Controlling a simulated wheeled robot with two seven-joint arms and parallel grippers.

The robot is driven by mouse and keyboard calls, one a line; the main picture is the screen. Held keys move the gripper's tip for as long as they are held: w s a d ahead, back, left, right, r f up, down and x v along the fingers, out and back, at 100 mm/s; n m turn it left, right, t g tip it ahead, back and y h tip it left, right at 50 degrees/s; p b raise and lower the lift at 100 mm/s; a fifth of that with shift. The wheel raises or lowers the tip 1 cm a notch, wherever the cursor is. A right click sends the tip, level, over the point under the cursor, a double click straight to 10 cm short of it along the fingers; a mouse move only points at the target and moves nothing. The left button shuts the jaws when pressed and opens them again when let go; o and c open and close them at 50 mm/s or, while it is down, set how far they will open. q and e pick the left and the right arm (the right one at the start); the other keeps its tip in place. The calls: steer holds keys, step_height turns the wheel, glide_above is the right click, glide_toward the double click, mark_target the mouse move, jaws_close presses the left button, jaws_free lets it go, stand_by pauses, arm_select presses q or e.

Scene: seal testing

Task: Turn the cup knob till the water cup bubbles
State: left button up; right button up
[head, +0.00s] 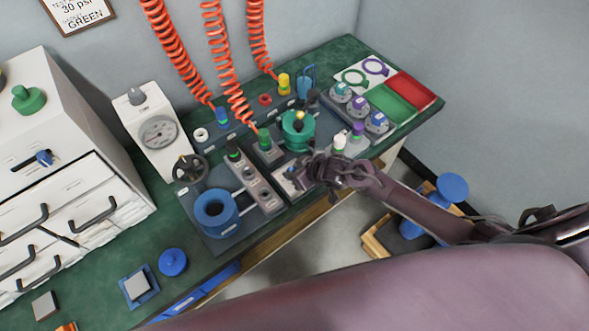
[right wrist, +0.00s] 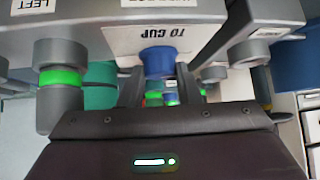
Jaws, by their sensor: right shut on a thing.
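My right gripper (head: 318,172) reaches in from the right over the front of the test station. In the right wrist view its fingers (right wrist: 160,88) are shut on a blue knob (right wrist: 158,62) beneath a "TO CUP" label (right wrist: 165,38). In the head view the gripper hides this knob. A blue ring-shaped vessel (head: 213,225) stands at the station's front left, and a teal round vessel (head: 297,135) stands behind the gripper. I cannot tell which is the water cup, and no bubbles can be made out. My left gripper is not in view.
A grey knob with a green band (right wrist: 60,82) and another grey knob (right wrist: 245,52) flank the held one. A gauge box (head: 158,135) and white drawers (head: 60,200) stand left. Red coiled hoses (head: 228,85) hang over the station. Colored trays (head: 410,88) lie at right.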

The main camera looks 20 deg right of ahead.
steer(key=m+h+p, duration=0.1)
steer(key=m, duration=0.1)
steer(key=shift+s+a+r+m+t+h+p, duration=0.1)
steer(key=shift+a+r+m+t+h+p, duration=0.05)
steer(key=shift+a+m+t+h+p, duration=0.2)
steer(key=shift+m+t+h+p, duration=0.4)
steer(key=shift+m+h, duration=0.65)
steer(key=shift+m, duration=0.2)
steer(key=m+h, duration=0.2)
steer(key=shift+a+m, duration=0.15)
steer(key=shift+m, duration=0.15)
steer(key=shift+m+g+h, duration=0.45)
steer(key=shift+m+h, duration=0.95)
steer(key=shift+m, duration=0.4)
steer(key=o, duration=1)
